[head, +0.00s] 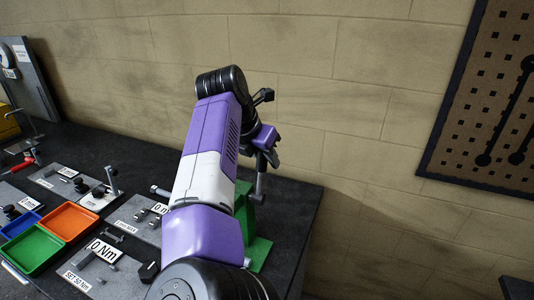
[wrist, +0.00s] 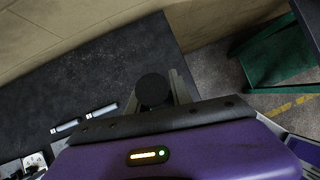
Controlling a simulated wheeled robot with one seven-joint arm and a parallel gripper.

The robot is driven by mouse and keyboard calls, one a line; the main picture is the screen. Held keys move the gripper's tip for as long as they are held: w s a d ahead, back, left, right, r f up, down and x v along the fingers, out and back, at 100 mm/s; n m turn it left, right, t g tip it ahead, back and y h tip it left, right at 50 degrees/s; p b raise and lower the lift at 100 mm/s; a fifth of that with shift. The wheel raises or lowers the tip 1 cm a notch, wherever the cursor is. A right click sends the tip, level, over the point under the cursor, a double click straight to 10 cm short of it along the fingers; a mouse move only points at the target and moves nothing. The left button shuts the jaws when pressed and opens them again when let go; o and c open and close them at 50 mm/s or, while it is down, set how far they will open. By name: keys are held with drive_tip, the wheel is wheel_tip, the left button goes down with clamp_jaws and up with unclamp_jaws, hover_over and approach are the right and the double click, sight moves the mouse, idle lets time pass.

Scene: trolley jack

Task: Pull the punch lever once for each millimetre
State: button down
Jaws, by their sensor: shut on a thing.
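The punch is a green frame (head: 243,215) at the right end of the dark bench, partly hidden behind my arm. A grey lever (head: 260,184) stands up from beside it to my gripper (head: 268,153). In the wrist view the round black knob (wrist: 153,90) of the lever sits between the two grey fingers of my gripper (wrist: 156,94). The gripper is shut on this knob. The lever's shaft is hidden below the knob in the wrist view. The punch's working end is hidden by my arm in the head view.
Blue (head: 19,226), orange (head: 68,222) and green (head: 33,251) trays lie on the bench's left. Grey plates carry fittings and a "0 Nm" label (head: 103,250). A block wall stands behind; a pegboard (head: 490,110) hangs right.

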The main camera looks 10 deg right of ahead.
drive_tip(key=shift+w+d, duration=0.1)
idle(0.3)
drive_tip(key=c, duration=1.2)
unclamp_jaws()
drive_tip(key=shift+w, duration=0.1)
drive_tip(key=shift+o, duration=0.2)
drive_tip(key=shift+b+v, duration=1.15)
drive_tip(key=shift+v, duration=2.7)
